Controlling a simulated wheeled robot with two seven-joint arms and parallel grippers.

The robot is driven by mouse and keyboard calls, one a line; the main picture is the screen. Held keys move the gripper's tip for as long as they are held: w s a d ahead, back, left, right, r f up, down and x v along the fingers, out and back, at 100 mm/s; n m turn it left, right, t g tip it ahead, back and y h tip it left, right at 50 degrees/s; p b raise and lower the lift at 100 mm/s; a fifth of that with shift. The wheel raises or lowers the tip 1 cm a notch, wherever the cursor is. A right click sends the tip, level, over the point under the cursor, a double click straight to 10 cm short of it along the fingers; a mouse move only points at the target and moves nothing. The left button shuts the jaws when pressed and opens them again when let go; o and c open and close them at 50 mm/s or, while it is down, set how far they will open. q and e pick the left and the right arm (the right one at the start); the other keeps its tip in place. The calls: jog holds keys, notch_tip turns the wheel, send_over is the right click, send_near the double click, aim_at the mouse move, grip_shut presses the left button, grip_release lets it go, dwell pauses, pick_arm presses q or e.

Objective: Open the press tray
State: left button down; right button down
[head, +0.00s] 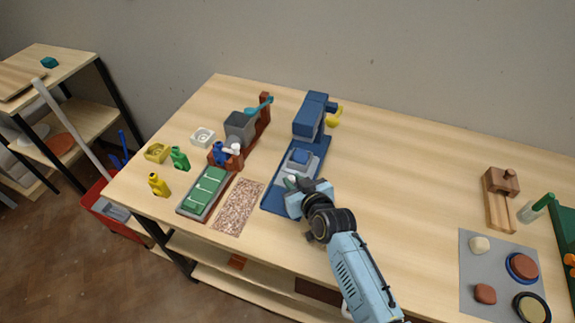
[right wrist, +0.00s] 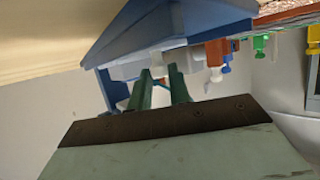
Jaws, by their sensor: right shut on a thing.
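The blue press (head: 310,118) stands on the table, with its blue base plate (head: 279,200) reaching toward the front edge. The grey press tray (head: 318,158) lies on that base, with a blue block on it. My right gripper (head: 292,183) is at the tray's front end, shut on what looks like its handle. In the right wrist view my green fingers (right wrist: 160,76) close at the pale tray (right wrist: 130,70), beneath the blue base (right wrist: 170,22) in this turned picture. The handle itself is mostly hidden by the fingers. My left gripper is out of view.
Left of the press lie a speckled mat (head: 238,207), a green-topped tray (head: 203,191) and a grey hopper device (head: 240,128). Small yellow (head: 159,184) and green (head: 180,158) bottles stand near the left edge. The table right of the press is clear up to a wooden block device (head: 499,200).

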jog(key=s+p, duration=0.1)
jog(key=s, duration=0.1)
jog(key=s+a+p, duration=0.1)
jog(key=s, duration=0.1)
jog(key=s+a+p, duration=0.1)
jog(key=shift+s+a, duration=0.2)
jog(key=shift+s, duration=0.2)
jog(key=shift+s+a, duration=0.1)
jog(key=shift+s, duration=0.2)
jog(key=c, duration=1.3)
grip_release()
jog(key=shift+w, duration=0.1)
jog(key=p+v, duration=0.1)
jog(key=v, duration=1.2)
jog(key=shift+r, duration=0.15)
